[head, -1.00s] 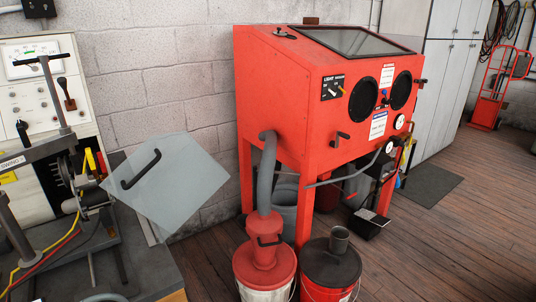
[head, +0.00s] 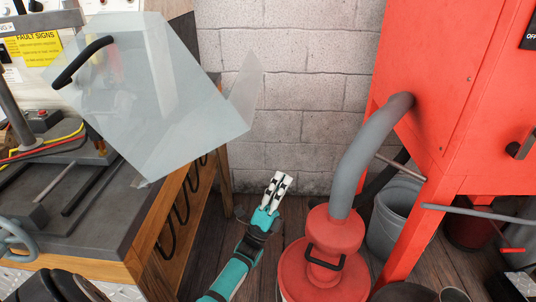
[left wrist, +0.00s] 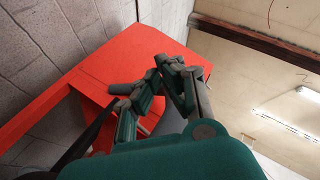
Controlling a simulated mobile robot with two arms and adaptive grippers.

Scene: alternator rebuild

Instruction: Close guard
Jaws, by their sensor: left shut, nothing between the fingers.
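The guard (head: 185,95) is a clear, pale bluish panel with a side piece and a black bar handle (head: 82,62). In the head view it is at the upper left, standing tilted above the bench and jutting past its right edge. My left gripper (head: 281,179) is shut and empty. It points up in the gap between the bench and the red cabinet, below and right of the guard in the picture and apart from it. In the left wrist view its fingers (left wrist: 165,75) appear against the red cabinet; the guard does not show there. My right gripper is not in view.
The bench (head: 105,225) with a test machine and cables is at left. The red blasting cabinet (head: 445,90) with a grey hose (head: 365,150) and a red-lidded bucket (head: 322,270) is at right. A block wall (head: 285,100) closes the narrow gap behind.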

